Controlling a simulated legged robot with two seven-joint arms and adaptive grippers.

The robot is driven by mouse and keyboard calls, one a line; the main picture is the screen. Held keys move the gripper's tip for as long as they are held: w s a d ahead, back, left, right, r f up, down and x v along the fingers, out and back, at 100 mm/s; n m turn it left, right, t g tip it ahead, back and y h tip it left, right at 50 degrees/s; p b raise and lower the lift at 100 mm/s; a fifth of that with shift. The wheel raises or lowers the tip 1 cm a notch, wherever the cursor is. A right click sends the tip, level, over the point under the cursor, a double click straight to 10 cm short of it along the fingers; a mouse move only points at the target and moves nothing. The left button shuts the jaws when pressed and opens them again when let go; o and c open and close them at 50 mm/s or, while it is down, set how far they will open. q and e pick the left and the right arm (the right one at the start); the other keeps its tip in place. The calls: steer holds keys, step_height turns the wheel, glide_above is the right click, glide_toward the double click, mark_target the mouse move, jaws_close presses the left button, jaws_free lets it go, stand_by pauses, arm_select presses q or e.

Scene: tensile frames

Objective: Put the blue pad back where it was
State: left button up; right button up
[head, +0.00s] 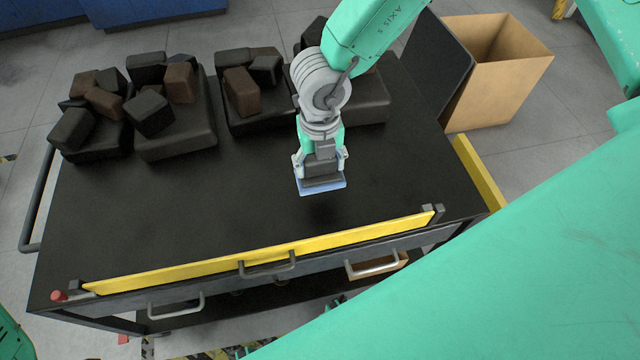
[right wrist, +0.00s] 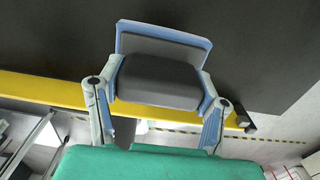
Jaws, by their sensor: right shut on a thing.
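The blue pad (head: 322,189) is a thin, flat, light-blue piece with a dark grey part against it. My right gripper (head: 321,170) is shut on it and holds it over the black table top, in front of the dark blocks. The blue pad also shows in the right wrist view (right wrist: 133,43), beyond a dark grey block (right wrist: 158,82) that sits between the gripper's two fingers. I cannot tell how high the pad hangs over the table. My left gripper is not in view.
The black table (head: 210,200) is bare in the middle and left front. Dark cushion-like bases with loose black and brown blocks (head: 150,112) line its back. A yellow rail (head: 180,262) runs along the front edge. An open cardboard box (head: 510,80) stands behind right.

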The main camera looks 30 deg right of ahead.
mark_target(322, 182)
steer(key=f, duration=0.2)
steer(key=d+f, duration=0.1)
steer(key=f, duration=0.3)
steer(key=shift+s+d+b, duration=0.1)
steer(key=shift+d+b, duration=0.2)
steer(key=shift+b, duration=0.1)
steer(key=shift+f, duration=0.35)
steer(key=shift+a+r, duration=0.1)
steer(key=shift+a, duration=0.45)
steer(key=shift+f, duration=0.3)
steer(key=o, duration=1.4)
steer(key=shift+d, duration=0.1)
steer(key=shift+o, duration=0.8)
steer(key=shift+d+f, duration=0.1)
steer(key=shift+d, duration=0.2)
steer(key=shift+a+b, duration=0.15)
steer(key=shift+b, duration=0.25)
step_height(322, 182, up, 13)
steer(key=p, duration=0.4)
steer(key=shift+r, duration=0.6)
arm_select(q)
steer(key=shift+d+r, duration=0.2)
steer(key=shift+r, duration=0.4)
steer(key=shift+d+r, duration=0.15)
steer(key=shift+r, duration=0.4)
